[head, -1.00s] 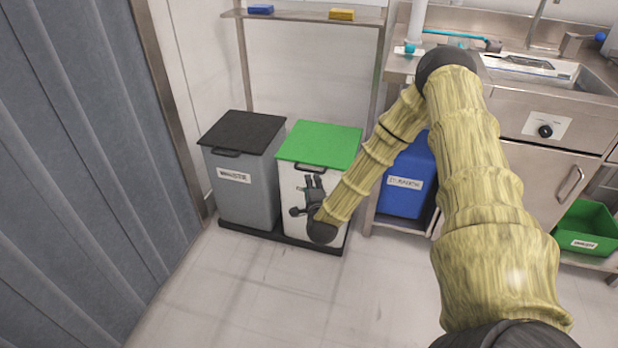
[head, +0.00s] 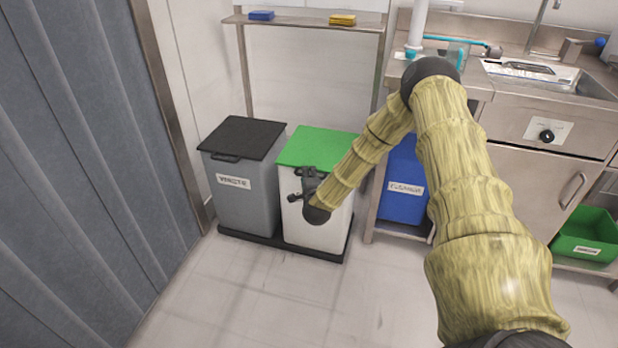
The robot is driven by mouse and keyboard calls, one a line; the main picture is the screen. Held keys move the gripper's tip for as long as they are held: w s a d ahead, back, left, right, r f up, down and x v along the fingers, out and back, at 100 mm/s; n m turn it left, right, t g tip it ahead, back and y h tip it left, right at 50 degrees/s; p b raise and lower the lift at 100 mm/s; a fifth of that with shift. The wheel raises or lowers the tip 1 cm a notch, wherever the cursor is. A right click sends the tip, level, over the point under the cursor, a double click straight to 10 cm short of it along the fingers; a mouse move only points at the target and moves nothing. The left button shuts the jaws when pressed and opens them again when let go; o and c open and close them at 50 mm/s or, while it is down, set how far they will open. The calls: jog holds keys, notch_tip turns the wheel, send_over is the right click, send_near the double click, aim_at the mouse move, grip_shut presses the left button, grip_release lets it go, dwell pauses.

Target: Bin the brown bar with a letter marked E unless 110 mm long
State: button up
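My gripper (head: 307,174) is in front of the white bin (head: 320,235), just below the front edge of its green lid (head: 318,147). It overlaps the lid's handle in the picture; I cannot tell whether it touches it. The fingers are small and dark, so I cannot tell whether they are open or shut, and I see nothing held. Beside the white bin on the left stands a grey bin (head: 249,205) with a black lid (head: 243,138) and a white label. Both lids are down. No brown bar is visible.
A blue bin (head: 402,196) stands under the steel counter (head: 440,75), partly behind my arm. A green crate (head: 585,235) sits low at the right. A shelf (head: 300,23) above the bins holds a blue and a yellow block. A grey curtain (head: 75,170) hangs left. The front floor is clear.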

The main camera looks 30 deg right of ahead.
grip_shut()
